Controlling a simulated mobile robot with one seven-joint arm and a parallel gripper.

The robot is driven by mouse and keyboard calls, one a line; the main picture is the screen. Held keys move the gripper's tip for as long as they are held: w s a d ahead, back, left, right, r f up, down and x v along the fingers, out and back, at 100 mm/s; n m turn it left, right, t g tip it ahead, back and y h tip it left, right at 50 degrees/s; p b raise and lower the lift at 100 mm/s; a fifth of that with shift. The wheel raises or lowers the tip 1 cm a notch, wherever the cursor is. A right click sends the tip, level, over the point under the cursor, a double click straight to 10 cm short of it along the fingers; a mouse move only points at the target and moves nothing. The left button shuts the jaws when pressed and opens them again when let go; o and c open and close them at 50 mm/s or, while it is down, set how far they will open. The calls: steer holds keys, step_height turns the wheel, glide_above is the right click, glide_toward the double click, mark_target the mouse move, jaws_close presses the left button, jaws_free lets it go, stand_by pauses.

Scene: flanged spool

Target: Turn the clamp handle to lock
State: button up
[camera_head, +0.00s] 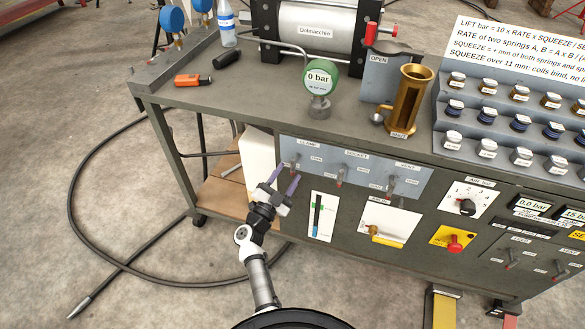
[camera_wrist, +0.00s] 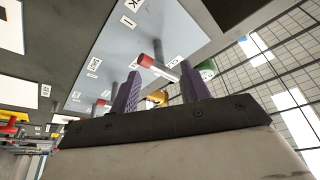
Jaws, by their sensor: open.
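The clamp handle (camera_head: 295,160) is a small metal lever with a red tip, on the blue-grey panel (camera_head: 325,160) under the CLAMP label. My gripper (camera_head: 284,178) is open, with two purple fingers raised toward the panel just below the clamp handle. Both fingers also show in the wrist view (camera_wrist: 160,76), with nothing gripped. Whether either finger touches the lever I cannot tell.
Two similar red-tipped levers, socket (camera_head: 341,172) and vent (camera_head: 390,184), sit to the right on the same panel. A green gauge (camera_head: 319,78) reading 0 bar stands on the bench top above. A black hose (camera_head: 72,215) lies on the floor at left.

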steer(key=b+v, duration=0.1)
steer(key=v, duration=0.8)
steer(key=shift+b, duration=0.3)
steer(key=shift+s, duration=0.1)
